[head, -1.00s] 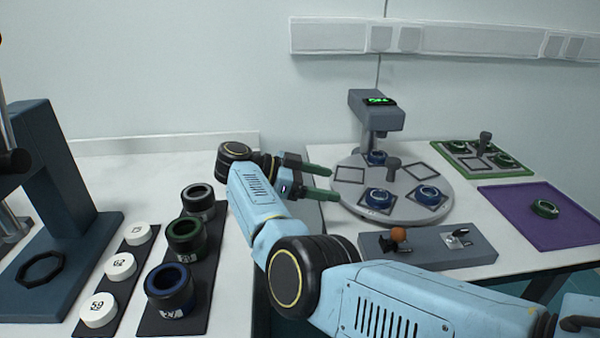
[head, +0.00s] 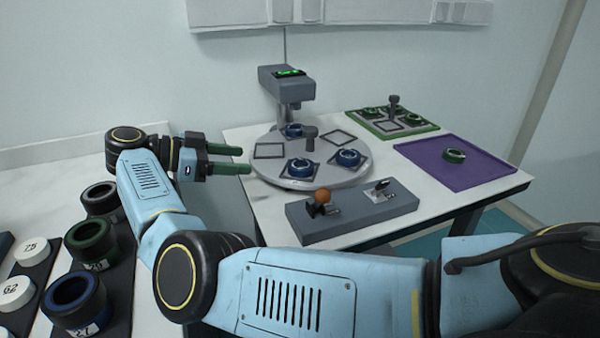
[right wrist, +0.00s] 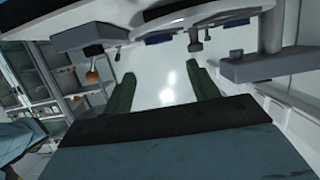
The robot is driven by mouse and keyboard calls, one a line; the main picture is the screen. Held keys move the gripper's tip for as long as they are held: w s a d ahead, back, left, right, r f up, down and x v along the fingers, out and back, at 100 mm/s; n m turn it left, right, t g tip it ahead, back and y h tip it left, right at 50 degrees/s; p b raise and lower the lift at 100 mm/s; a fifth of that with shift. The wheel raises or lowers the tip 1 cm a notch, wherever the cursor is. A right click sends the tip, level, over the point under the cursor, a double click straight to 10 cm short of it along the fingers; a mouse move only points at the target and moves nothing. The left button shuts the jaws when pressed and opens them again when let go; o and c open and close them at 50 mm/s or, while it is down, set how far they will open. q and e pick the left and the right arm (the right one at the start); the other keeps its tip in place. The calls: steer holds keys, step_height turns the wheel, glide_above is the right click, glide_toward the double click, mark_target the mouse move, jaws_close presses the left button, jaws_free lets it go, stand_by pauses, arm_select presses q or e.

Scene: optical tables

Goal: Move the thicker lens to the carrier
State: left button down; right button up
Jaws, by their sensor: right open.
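Blue-ringed lenses sit on the round grey turntable (head: 325,180): one at the front (head: 300,168), one at the right (head: 348,158), and one at the back (head: 293,131) under a grey gauge head (head: 287,84) with a lit green display. Which lens is thicker I cannot tell. A green-edged board (head: 420,131) with a post holds several green-ringed lenses. Another green-ringed lens (head: 454,155) lies on a purple mat (head: 480,178). My right gripper (head: 246,160) is open and empty at the turntable's left edge; its green fingers (right wrist: 163,85) show apart in the right wrist view. My left gripper is out of view.
A grey control box (head: 362,217) with an orange-knobbed lever (head: 323,197) and a switch stands in front of the turntable. Black, green and blue ringed cylinders (head: 76,299) and white numbered discs (head: 14,292) stand on the left table. A gap separates the tables.

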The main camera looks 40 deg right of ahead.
steer(key=b, duration=0.1)
glide_toward(302, 163)
steer(key=shift+x, duration=0.95)
steer(key=shift+f+b+x, duration=0.1)
steer(key=shift+b+x, duration=0.45)
steer(key=shift+x, duration=0.65)
steer(key=shift+f+b+x, duration=0.15)
steer(key=shift+b+x, duration=0.35)
steer(key=shift+x, duration=0.7)
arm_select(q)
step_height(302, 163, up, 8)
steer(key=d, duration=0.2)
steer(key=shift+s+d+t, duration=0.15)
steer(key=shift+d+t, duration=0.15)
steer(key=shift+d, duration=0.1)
arm_select(e)
steer(key=shift+s+d, duration=0.15)
steer(key=shift+d, duration=0.05)
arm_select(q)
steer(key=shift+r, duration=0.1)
arm_select(e)
steer(key=c, duration=0.7)
steer(key=shift+r, duration=0.15)
